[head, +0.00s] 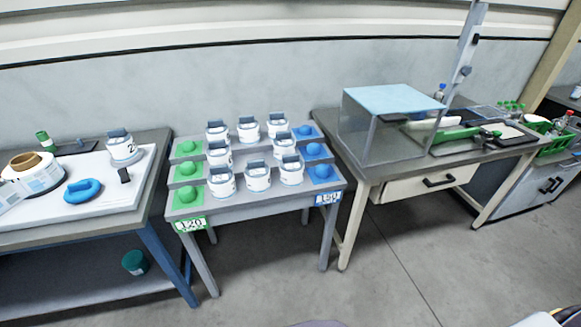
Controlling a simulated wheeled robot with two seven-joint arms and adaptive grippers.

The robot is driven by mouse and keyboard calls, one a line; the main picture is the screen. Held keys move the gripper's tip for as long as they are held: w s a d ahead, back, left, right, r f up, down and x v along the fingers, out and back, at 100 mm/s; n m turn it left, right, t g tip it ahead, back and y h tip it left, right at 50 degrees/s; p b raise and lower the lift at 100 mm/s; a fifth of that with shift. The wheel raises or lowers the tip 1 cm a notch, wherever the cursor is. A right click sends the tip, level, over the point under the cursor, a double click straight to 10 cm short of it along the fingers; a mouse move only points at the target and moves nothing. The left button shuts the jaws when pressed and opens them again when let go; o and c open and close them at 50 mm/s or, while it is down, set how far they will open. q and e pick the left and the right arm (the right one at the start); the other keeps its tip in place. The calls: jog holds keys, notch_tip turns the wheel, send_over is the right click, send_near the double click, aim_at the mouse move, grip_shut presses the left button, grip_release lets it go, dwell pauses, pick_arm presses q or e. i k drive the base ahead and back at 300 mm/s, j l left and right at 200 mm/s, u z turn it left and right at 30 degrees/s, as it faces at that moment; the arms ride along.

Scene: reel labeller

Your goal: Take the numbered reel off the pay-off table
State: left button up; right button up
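A white reel with a dark number 2 and a blue-grey block on top (123,150) stands upright near the back right of the left table's white board (105,200). Several similar white and blue reels (258,177) stand in rows on the grey middle table (250,207). Neither of my grippers shows in the head view, and nothing touches the numbered reel.
A clear-sided box (391,130) stands on the right bench. Floor in front is clear.

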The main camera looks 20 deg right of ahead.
aim_at(121, 144)
jog(key=i+u, duration=0.35)
jog(key=i, duration=0.15)
jog(key=i+u, duration=0.3)
jog(key=i, duration=0.25)
